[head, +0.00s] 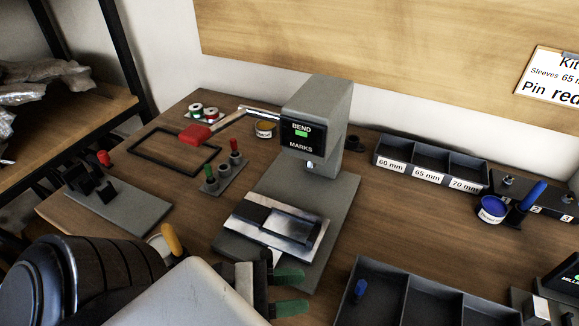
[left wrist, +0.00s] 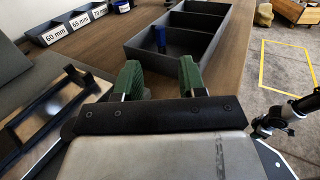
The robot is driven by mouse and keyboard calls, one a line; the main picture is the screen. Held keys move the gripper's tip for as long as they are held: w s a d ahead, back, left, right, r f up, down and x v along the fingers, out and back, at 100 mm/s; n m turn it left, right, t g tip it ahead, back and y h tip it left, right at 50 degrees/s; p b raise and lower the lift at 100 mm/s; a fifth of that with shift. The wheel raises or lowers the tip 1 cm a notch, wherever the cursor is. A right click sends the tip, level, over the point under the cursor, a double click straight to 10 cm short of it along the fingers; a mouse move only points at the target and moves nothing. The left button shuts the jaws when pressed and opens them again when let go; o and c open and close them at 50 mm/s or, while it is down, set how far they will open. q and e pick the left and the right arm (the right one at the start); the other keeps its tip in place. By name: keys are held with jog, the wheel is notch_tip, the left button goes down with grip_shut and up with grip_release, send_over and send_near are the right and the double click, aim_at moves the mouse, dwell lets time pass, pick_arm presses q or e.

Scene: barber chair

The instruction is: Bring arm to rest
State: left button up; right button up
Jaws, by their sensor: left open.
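My left gripper (head: 288,292) shows at the lower middle of the head view, with its green fingertips apart and nothing between them. It also shows in the left wrist view (left wrist: 160,77), open over the table. The grey press (head: 325,110) stands behind it, with a screen reading BEND and MARKS. A lever with a red handle (head: 195,135) reaches left from the press. The press bed (head: 278,228) holds a shiny plate with a dark recessed block, just behind my gripper. The gripper's wrist housing hides part of the table front. My right gripper does not show clearly.
An open dark tray (head: 400,300) with a blue peg (head: 360,290) lies close to the right of my gripper. A labelled bin (head: 430,165) stands at the back right. A grey fixture (head: 118,205) and a peg block (head: 223,175) stand left of the press.

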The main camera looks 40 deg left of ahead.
pick_arm(q)
jog(key=shift+s+a, duration=0.2)
dwell(0.5)
